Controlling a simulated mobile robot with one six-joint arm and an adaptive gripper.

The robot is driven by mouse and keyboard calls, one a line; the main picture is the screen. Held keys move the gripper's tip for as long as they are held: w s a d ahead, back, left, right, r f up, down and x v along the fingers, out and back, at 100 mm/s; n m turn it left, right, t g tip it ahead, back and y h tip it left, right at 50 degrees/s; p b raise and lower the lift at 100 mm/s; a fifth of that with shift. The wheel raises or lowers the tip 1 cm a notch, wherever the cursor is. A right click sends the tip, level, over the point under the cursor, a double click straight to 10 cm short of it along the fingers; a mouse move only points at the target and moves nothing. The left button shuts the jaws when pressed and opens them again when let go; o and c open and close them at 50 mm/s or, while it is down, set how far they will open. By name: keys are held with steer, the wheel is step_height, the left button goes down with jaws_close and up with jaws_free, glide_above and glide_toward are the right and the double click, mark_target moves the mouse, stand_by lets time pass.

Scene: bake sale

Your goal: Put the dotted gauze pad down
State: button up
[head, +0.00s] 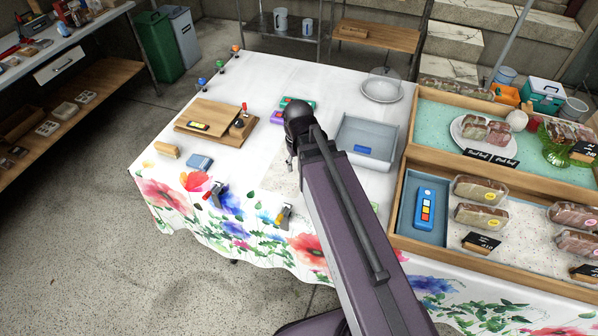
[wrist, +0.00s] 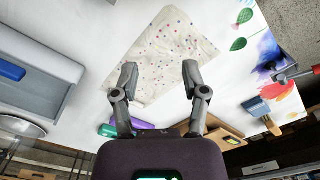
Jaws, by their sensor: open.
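The dotted gauze pad (wrist: 165,48) is a pale cloth with small coloured dots. In the wrist view it appears to lie flat on the white tablecloth, beyond and between my fingertips. In the head view part of it (head: 283,179) shows left of my arm, which hides the rest. My gripper (wrist: 160,72) is open, with its two fingers spread wide and nothing held between them. Whether the fingertips touch the pad cannot be told. In the head view my gripper is mostly hidden behind my arm.
A grey tray (head: 383,136) with a blue block (head: 362,149) stands right of the pad. Purple and green items (wrist: 139,125) lie near my gripper. Clamps hold the floral front edge.

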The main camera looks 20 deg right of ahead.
steer(key=s, duration=0.1)
steer(key=s+m, duration=0.1)
steer(key=s, duration=0.1)
steer(key=shift+s+a+m, duration=0.15)
steer(key=shift+a+m, duration=0.15)
steer(key=shift+a, duration=0.05)
stand_by(1.1)
